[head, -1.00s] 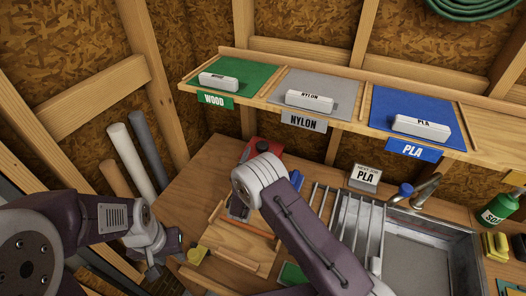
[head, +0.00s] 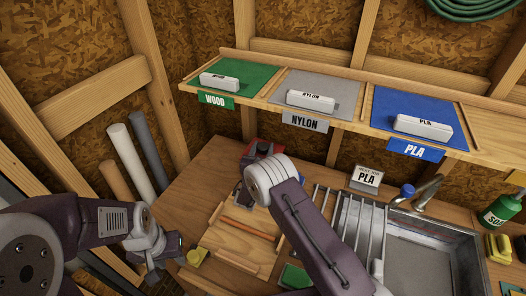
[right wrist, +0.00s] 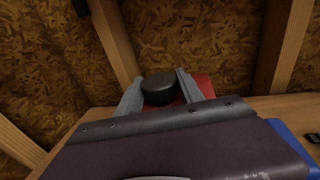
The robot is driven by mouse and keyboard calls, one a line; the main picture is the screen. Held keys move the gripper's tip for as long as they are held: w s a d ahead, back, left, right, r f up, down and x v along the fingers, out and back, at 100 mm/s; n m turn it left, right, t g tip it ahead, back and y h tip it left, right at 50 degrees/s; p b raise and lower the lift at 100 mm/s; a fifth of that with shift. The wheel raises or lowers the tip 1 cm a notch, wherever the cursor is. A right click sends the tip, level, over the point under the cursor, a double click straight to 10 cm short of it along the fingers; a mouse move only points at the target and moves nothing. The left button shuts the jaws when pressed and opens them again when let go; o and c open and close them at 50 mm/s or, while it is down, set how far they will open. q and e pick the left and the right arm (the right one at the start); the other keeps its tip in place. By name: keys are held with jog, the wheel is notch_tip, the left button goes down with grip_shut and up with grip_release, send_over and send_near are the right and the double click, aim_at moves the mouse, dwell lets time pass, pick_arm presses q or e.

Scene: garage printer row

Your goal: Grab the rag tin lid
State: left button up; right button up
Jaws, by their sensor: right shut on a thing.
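The red rag tin (head: 250,158) stands at the back of the bench in the head view, partly hidden by my right arm. In the right wrist view, the lid's black knob (right wrist: 158,86) sits between the two grey fingers of my right gripper (right wrist: 160,92). Red of the tin or its lid (right wrist: 205,86) shows behind the fingers. My right gripper is shut on the knob. I cannot tell whether the lid is apart from the tin. My left gripper (head: 168,256) is off the left edge of the bench, away from the tin; its jaw gap is unclear.
A rack and a metal sink (head: 470,240) are to the right. The shelf (head: 345,126) with white boxes runs above the bench.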

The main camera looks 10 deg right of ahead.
aim_at(265, 146)
jog(key=r+p, duration=0.2)
jog(key=r, duration=0.1)
jog(key=r+p, duration=0.1)
jog(key=r, duration=0.1)
jog(key=shift+s+d+r, duration=0.15)
jog(key=shift+s+d, duration=0.1)
jog(key=shift+d, duration=0.1)
jog(key=s+d+r+p, duration=0.4)
jog(key=s+d+r, duration=0.1)
jog(key=d, duration=0.3)
jog(key=shift+s+d+r+p, duration=0.25)
jog(key=shift+s+r+p, duration=0.15)
jog(key=shift+s, duration=0.45)
